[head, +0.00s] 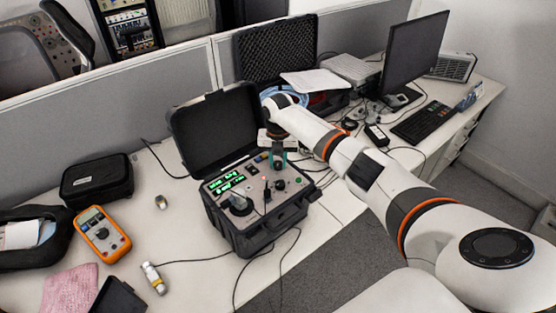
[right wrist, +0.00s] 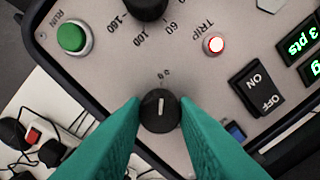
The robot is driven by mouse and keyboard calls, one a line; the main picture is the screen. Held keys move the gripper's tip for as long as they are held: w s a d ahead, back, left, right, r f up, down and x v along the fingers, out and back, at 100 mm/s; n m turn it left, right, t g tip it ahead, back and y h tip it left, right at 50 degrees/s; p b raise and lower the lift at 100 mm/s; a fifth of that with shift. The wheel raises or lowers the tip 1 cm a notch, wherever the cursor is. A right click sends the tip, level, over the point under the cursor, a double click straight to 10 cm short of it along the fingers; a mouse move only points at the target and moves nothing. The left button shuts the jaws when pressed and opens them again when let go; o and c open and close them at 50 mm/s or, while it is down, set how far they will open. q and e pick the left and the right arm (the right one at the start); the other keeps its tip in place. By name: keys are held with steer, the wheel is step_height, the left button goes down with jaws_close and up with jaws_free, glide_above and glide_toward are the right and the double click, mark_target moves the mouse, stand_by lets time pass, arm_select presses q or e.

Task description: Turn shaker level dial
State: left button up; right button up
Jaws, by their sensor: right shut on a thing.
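The shaker unit (head: 247,229) is an open black case on the desk with a grey control panel and lit green displays. In the right wrist view a small black dial (right wrist: 160,110) with a white pointer line stands on the panel (right wrist: 110,75). The pointer points roughly up in that view, toward a small printed mark. My right gripper (head: 278,166) reaches down over the panel, and its teal fingers (right wrist: 160,112) are shut on the dial from both sides. In the head view the gripper's tips and the dial are hard to make out. My left gripper is not in view.
Near the dial are a green RUN button (right wrist: 72,37), a larger black knob (right wrist: 147,6), a red-lit TRIP lamp (right wrist: 214,45) and an ON/OFF rocker (right wrist: 258,88). An orange multimeter (head: 102,235) lies left of the case. A monitor (head: 414,50) stands at right.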

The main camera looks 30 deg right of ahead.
mark_target(278, 163)
steer(key=o, duration=1)
steer(key=shift+r, duration=0.1)
step_height(278, 163, up, 12)
steer(key=b, duration=0.2)
steer(key=shift+b, duration=0.35)
